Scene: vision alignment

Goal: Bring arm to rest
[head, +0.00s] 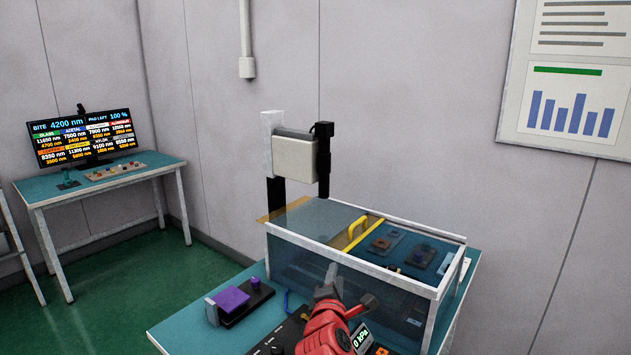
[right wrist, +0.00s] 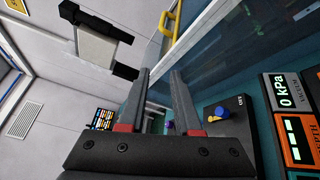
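My right arm, red, comes in from the bottom of the head view. Its gripper (head: 350,284) is in front of the glass-walled enclosure (head: 452,275), over the near part of the teal bench (head: 180,332). In the right wrist view the two grey fingers of this gripper (right wrist: 160,85) stand apart with red pads at their bases. Nothing is seen held between them. I cannot tell from the head view whether the fingers touch the glass. My left arm and gripper are not in view.
A purple block (head: 230,299) on a dark fixture stands left of my gripper. A 0 kPa display (right wrist: 285,92) is close by. The enclosure has a yellow handle (head: 357,227). A second bench (head: 60,188) with a monitor (head: 85,137) stands far left, beyond open green floor.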

